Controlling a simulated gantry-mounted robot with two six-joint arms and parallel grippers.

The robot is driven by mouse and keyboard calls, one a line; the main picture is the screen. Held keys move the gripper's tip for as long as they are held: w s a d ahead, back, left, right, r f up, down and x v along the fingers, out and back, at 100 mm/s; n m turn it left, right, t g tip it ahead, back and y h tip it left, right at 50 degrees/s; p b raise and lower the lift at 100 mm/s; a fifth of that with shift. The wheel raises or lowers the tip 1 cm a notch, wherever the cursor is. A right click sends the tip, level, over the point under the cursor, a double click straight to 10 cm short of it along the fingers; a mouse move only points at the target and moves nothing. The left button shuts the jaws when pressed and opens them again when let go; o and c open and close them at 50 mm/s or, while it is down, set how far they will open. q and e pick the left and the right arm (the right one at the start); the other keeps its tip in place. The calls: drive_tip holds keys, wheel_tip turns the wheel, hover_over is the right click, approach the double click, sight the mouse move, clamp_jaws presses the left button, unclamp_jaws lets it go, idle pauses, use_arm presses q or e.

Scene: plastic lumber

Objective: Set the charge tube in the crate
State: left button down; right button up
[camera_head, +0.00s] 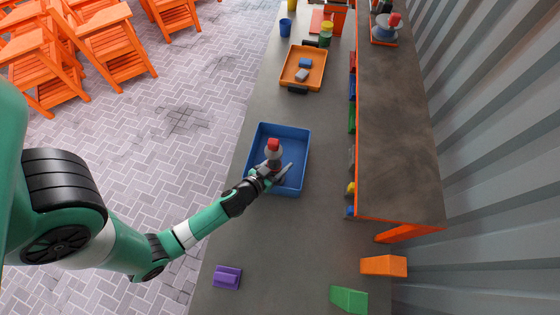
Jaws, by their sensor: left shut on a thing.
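The charge tube (273,151), grey with a red top, is over the blue crate (298,147) in the head view. My left gripper (272,170) is shut on the lower part of the tube, which it partly hides. The tube looks roughly upright within the crate's outline. I cannot tell whether its base touches the crate floor. My right gripper is not in view.
An orange tray (315,74) with small blocks stands farther up the grey bench. A raised shelf (400,130) runs along the right. A purple block (227,277), a green block (348,299) and an orange block (384,265) lie nearer. Bench between them is clear.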

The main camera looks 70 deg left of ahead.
use_arm(q)
drive_tip(key=shift+f, duration=0.1)
drive_tip(key=shift+c, duration=0.9)
unclamp_jaws()
drive_tip(key=shift+r, duration=0.25)
drive_tip(key=b+v, duration=0.3)
drive_tip(key=v, duration=0.9)
drive_tip(key=shift+f, duration=0.1)
